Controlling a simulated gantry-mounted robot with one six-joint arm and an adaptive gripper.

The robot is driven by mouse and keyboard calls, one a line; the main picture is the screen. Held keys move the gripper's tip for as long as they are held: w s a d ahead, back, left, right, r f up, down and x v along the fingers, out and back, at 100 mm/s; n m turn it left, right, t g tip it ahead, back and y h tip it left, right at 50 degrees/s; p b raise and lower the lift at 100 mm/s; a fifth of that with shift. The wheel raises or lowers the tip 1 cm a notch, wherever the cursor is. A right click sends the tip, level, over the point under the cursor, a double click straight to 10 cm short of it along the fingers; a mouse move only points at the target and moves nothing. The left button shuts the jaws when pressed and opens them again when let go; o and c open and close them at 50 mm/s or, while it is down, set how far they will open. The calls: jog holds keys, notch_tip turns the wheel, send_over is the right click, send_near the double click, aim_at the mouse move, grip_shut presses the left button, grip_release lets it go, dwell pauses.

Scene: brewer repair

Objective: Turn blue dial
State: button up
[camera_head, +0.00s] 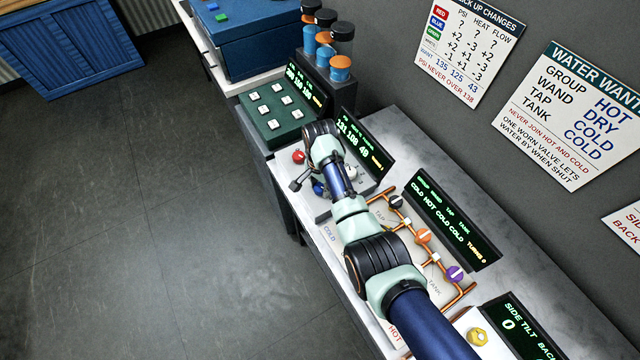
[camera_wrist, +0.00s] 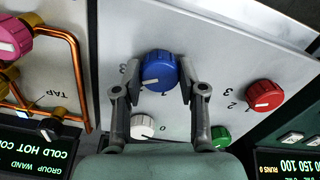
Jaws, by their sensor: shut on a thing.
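The blue dial (camera_wrist: 160,72) sits on a light grey panel, with a white pointer line on its face. In the wrist view my gripper (camera_wrist: 160,85) has one finger on each side of it and is shut on it. In the head view the blue dial (camera_head: 318,187) shows partly beside my gripper (camera_head: 305,172), low over the panel. The red dial (camera_wrist: 265,95), white dial (camera_wrist: 143,127) and green dial (camera_wrist: 221,137) share the panel. Numbers are printed around the dials, partly hidden by my fingers.
A display (camera_head: 362,143) stands behind the dial panel. Copper pipes (camera_head: 412,232) with valve knobs lie on one side, and a green button box (camera_head: 276,112) on the other. Bottles (camera_head: 325,45) and wall signs (camera_head: 570,115) are further back. Open floor (camera_head: 130,220) lies left of the bench.

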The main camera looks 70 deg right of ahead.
jog(key=n+p, duration=0.1)
jog(key=n, duration=0.2)
jog(key=shift+r, duration=0.15)
jog(key=n+p, duration=0.1)
jog(key=n, duration=0.3)
jog(key=n+p, duration=0.1)
jog(key=n, duration=0.5)
jog(key=n+p, duration=0.1)
jog(key=n, duration=0.5)
jog(key=shift+d+n, duration=0.1)
jog(key=shift+n, duration=0.3)
jog(key=n, duration=0.6)
jog(key=o, duration=1.1)
jog(key=shift+o, duration=0.2)
